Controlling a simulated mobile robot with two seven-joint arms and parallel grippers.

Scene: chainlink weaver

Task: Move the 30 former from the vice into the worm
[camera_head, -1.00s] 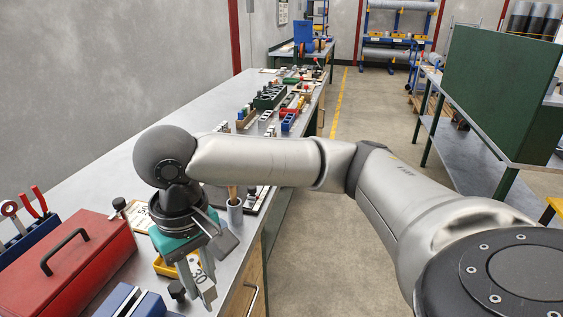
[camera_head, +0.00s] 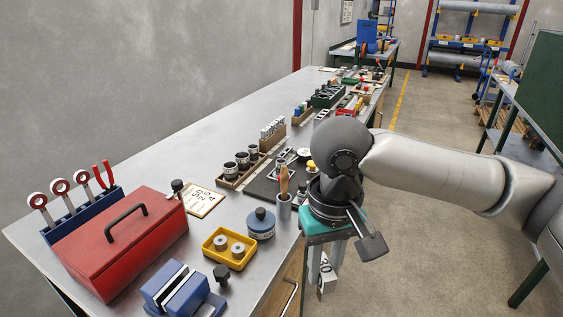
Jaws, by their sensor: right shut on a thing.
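My right gripper (camera_head: 326,268) points down off the bench's front edge, over the floor side. It is shut on the 30 former (camera_head: 327,284), a pale piece marked "30" that hangs below the teal gripper body. The fingers hide part of the former. The blue vice (camera_head: 178,289) stands at the near end of the bench, left of the gripper, with nothing seen between its jaws. I cannot make out which thing is the worm. My left gripper is not in view.
The bench (camera_head: 165,158) holds a red toolbox (camera_head: 125,240), a yellow tray (camera_head: 219,256) with two round parts, a blue round tin (camera_head: 261,223) and a cup (camera_head: 284,207) with a wooden handle. Racks line the bench further back. The floor (camera_head: 420,230) at right is open.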

